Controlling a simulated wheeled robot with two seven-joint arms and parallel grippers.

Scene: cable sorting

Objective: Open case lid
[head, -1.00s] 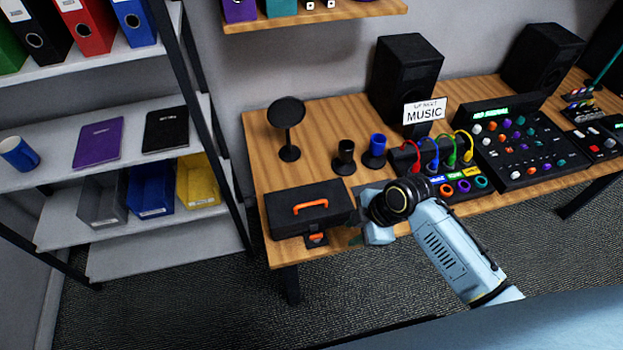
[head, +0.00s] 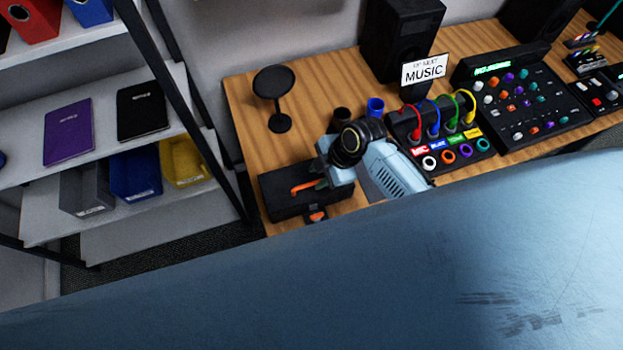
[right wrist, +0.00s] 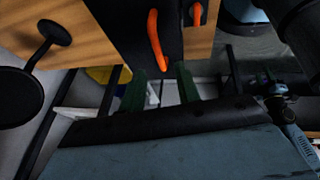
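The black case (head: 278,205) lies on the wooden table near its front-left corner, lid closed. Its orange handle (head: 304,187) is on top and an orange latch (head: 317,216) is on the front side. My right gripper (head: 318,183) is at the handle's right end, partly hiding the case. In the right wrist view its two dark green fingers (right wrist: 160,82) are apart, with the handle (right wrist: 156,42) just beyond the gap between them. I cannot tell whether they touch it. The latch (right wrist: 197,13) also shows there. My left gripper is not in view.
A round black stand (head: 278,100) is behind the case. Dark and blue cups (head: 375,106) stand behind my right wrist. A cable panel (head: 450,150) and mixer (head: 520,100) are to the right. A shelf rack (head: 180,90) stands left of the table.

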